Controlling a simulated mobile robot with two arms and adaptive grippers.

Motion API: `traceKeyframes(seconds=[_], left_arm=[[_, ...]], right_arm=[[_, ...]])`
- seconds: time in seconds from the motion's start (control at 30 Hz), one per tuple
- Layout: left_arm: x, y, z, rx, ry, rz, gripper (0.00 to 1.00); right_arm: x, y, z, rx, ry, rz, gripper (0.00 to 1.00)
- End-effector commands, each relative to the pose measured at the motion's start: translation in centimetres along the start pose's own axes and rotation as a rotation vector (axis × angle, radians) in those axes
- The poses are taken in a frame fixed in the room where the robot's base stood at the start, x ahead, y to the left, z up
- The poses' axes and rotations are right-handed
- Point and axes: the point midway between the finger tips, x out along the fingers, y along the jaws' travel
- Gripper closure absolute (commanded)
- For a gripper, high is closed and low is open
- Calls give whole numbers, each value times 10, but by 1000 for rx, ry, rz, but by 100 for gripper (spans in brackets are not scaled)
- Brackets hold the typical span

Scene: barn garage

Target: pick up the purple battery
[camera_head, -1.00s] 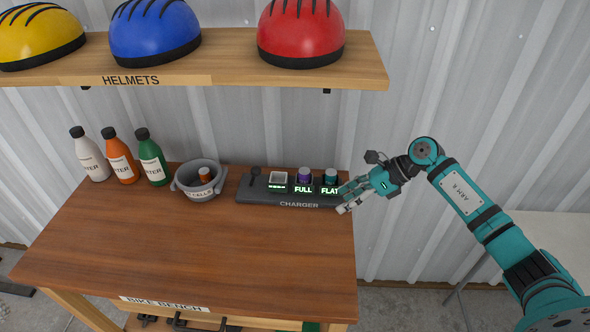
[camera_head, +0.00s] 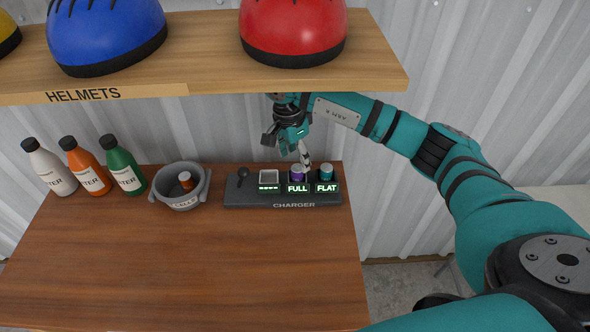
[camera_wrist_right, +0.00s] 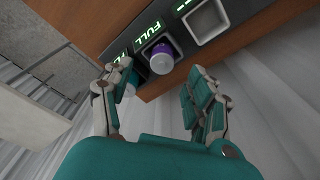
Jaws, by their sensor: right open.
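The purple battery (camera_head: 297,174) stands in the charger (camera_head: 236,190), in the slot marked FULL. In the wrist view the purple battery (camera_wrist_right: 160,60) shows its pale top between and beyond the two finger sides. My right gripper (camera_head: 303,160) is open just above and behind the battery, its fingers pointing down. In the wrist view the right gripper (camera_wrist_right: 157,78) has a clear gap between its fingers and holds nothing. In the head view a finger overlaps part of the battery's top; contact cannot be told. My left gripper is not in view.
A teal battery (camera_head: 326,173) stands close by in the FLAT slot. An empty slot (camera_head: 269,176) lies on the other side. A grey bowl (camera_head: 170,193) holds an orange-brown cell (camera_head: 186,182). The helmet shelf (camera_head: 215,80) hangs above my right wrist. The bench front (camera_head: 190,270) is clear.

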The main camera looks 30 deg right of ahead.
Motion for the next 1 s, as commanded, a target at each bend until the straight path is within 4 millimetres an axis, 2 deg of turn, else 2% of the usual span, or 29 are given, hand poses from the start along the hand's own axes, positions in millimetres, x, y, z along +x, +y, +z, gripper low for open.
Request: traceKeyframes(seconds=[0.1, 0.27, 0.43, 0.67, 1.0], left_arm=[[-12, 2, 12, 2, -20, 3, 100], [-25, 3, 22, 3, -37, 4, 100], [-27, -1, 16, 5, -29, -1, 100], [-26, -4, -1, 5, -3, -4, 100], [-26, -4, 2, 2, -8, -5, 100]], right_arm=[[10, 0, 0, 2, -3, 3, 42], [36, -3, 0, 2, -5, 3, 42], [52, -3, -1, 2, -5, -1, 42], [54, -4, -1, 2, -4, -2, 42], [54, -4, -1, 2, -4, -3, 86]])
